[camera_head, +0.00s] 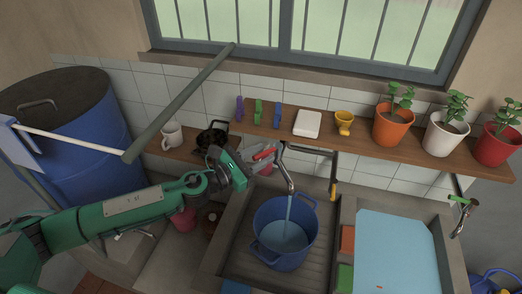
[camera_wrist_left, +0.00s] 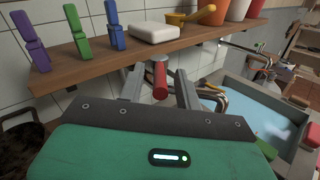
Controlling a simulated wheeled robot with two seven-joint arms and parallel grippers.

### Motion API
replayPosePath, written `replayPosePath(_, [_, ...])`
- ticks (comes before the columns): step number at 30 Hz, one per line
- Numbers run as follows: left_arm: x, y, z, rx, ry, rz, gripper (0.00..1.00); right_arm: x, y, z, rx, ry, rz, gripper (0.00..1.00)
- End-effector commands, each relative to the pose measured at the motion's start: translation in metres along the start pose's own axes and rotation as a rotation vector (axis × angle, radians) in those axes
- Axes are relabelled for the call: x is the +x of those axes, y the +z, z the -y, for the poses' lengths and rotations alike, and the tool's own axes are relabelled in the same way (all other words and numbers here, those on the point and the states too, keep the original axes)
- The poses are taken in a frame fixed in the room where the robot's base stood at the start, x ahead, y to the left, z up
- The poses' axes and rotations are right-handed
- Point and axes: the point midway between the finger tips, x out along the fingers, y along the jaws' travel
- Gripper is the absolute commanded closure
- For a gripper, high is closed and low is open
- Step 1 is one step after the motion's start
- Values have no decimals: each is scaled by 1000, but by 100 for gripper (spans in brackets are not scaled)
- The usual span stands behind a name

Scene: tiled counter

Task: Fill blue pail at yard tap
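The blue pail (camera_head: 268,222) stands upright in the left basin of the sink, under the tap (camera_head: 283,172). A stream of water (camera_head: 288,207) runs from the spout into the pail, and light-blue water shows inside. My left gripper (camera_head: 265,156) is at the tap's red handle. In the left wrist view the red handle (camera_wrist_left: 160,80) sits between the two fingers of the left gripper (camera_wrist_left: 160,88), with a gap on both sides, so the gripper is open. My right gripper is not in view.
A wooden shelf (camera_head: 370,140) with clothespins, white soap, a yellow cup and potted plants runs above the tap. A large blue barrel (camera_head: 75,140) stands at the left. The right basin (camera_head: 395,250) holds water, with a second tap (camera_head: 464,212) beside it.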

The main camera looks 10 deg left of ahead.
Motion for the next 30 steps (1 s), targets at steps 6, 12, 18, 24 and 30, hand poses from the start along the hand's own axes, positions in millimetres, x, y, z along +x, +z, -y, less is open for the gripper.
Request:
replayPosePath(6, [6,0,0,1,0,0,66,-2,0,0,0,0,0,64])
replayPosePath(12, [6,0,0,0,0,-1,68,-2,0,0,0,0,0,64])
replayPosePath(18, [6,0,0,0,0,-1,100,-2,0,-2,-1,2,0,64])
replayPosePath(24, [6,-1,0,0,0,0,100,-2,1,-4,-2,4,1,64])
replayPosePath(30, [1,-4,-5,1,-12,3,100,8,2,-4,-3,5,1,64])
